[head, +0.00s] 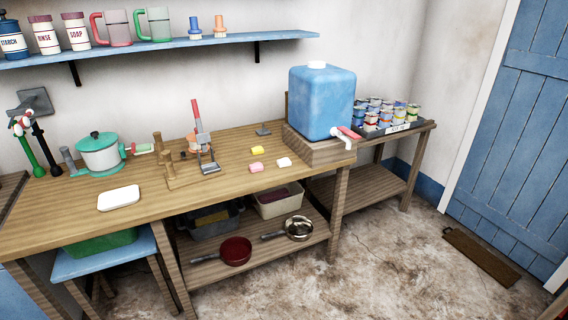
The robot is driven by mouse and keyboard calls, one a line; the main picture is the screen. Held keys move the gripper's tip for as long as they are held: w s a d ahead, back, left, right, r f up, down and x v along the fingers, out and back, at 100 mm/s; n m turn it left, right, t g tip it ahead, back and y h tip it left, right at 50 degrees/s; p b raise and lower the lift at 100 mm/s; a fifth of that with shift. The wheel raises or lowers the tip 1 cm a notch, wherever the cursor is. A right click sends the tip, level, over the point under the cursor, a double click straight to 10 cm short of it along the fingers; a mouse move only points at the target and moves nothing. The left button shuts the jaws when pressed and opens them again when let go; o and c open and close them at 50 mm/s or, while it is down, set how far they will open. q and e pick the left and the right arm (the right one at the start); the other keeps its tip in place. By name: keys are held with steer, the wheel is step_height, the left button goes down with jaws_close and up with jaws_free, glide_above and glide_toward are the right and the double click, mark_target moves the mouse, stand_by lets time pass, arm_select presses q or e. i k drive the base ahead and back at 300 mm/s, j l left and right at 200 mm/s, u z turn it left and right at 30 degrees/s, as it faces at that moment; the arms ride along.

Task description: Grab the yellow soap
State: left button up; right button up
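The yellow soap (257,150) is a small block lying on the wooden table (225,185), right of its middle. A pink soap (256,167) lies just in front of it, and a white soap (284,162) lies to the right of the pink one. The three blocks are close together but apart. Nothing covers the yellow soap. Neither of my grippers shows in the head view.
A blue water tank (322,100) with a tap stands on a wooden block right of the soaps. A red-handled press (203,145) stands to their left. Bare tabletop lies around the soaps.

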mark_target(257, 150)
steer(key=i+l+u, duration=0.15)
steer(key=i+l, duration=0.9)
steer(key=i+l+u, duration=0.15)
steer(key=i+l, duration=0.95)
